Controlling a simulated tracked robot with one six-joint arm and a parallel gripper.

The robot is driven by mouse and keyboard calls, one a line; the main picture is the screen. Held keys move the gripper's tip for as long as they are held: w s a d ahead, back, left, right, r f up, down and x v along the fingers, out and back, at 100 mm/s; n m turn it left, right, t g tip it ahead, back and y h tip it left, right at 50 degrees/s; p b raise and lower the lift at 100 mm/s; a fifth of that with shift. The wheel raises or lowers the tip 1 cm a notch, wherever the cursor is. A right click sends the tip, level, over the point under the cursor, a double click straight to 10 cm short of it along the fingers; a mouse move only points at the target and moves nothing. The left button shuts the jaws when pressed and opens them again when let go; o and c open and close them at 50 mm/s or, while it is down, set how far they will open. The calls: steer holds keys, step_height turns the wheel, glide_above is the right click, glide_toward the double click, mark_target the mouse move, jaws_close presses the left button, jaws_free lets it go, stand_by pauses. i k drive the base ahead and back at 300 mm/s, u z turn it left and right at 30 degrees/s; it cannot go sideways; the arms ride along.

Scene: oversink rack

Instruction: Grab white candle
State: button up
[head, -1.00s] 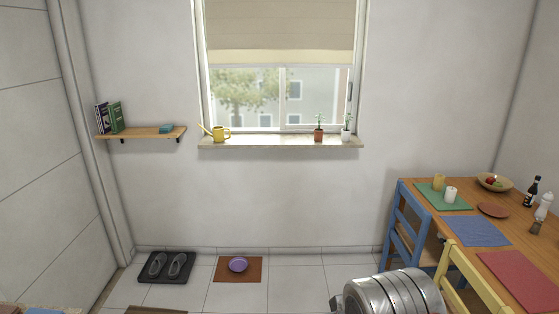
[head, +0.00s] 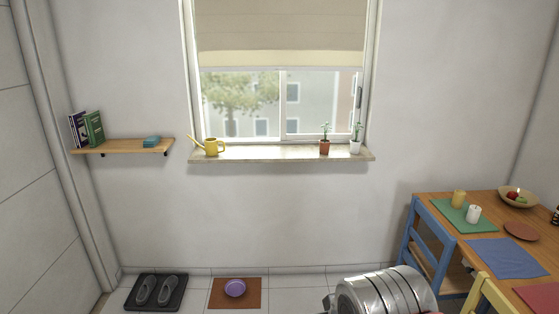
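A short white candle (head: 474,214) stands upright on a green placemat (head: 451,217) on the wooden table at the right. A yellow candle-like cylinder (head: 459,198) stands just behind and to the left of it on the same mat. The two look slightly apart. My gripper is not in view. Only a silver ribbed part of my own arm shows at the bottom, well to the left of and below the candle.
The table (head: 425,203) also holds a fruit bowl (head: 524,202), a reddish plate (head: 521,231) and a blue placemat (head: 500,259). A blue chair (head: 409,234) and a yellow chair (head: 482,293) stand at it. Shoes (head: 155,289) and a purple bowl (head: 235,288) are on the floor.

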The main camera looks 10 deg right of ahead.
mark_target(474, 212)
steer(key=z, duration=0.15)
steer(key=i, duration=1.4)
steer(key=z, duration=0.45)
steer(key=i, duration=0.75)
steer(key=z, duration=0.65)
steer(key=i, duration=0.75)
steer(key=z, duration=0.6)
steer(key=i, duration=0.95)
steer(key=z, duration=0.35)
